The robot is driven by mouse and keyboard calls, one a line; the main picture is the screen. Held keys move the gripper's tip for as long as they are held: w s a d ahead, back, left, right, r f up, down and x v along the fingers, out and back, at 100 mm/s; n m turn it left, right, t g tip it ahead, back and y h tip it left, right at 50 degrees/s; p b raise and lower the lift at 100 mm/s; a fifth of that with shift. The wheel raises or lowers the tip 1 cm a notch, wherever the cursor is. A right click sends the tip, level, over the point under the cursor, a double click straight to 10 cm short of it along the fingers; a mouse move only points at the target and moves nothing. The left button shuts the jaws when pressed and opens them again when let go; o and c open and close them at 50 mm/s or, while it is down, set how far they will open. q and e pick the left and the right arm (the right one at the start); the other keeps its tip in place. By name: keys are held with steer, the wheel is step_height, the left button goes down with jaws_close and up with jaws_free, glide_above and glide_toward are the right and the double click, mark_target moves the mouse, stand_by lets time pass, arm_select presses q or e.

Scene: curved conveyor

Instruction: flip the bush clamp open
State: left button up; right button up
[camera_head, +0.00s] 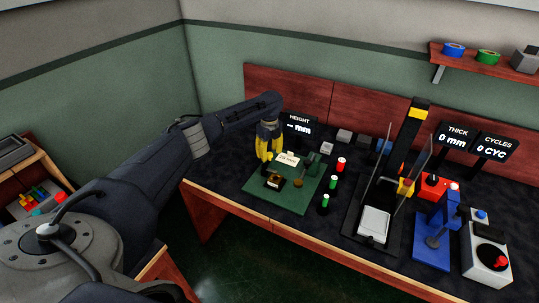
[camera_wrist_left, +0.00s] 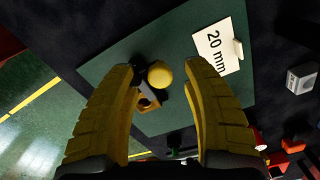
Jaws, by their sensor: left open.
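The small dark bush clamp (camera_head: 273,181) with a brass-yellow part sits on the green mat (camera_head: 290,203), near its front left. In the left wrist view, a round yellow knob (camera_wrist_left: 159,74) shows beside a yellow block with a hole (camera_wrist_left: 148,104); both seem to belong to the clamp. My left gripper (camera_head: 268,157) is open and empty above the mat, pointing down. In its wrist view the two yellow fingers (camera_wrist_left: 147,78) stand apart, with the knob between their tips in the picture. I cannot tell whether they touch it. My right gripper is not in view.
A white "20 mm" card (camera_head: 288,158) stands at the mat's back. Farther right are a tall black-and-yellow press (camera_head: 411,135), a blue stand (camera_head: 432,240) and a white box (camera_head: 487,258).

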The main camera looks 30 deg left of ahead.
arm_select(q)
steer(key=shift+f, duration=0.45)
steer(key=shift+c, duration=0.6)
jaws_close()
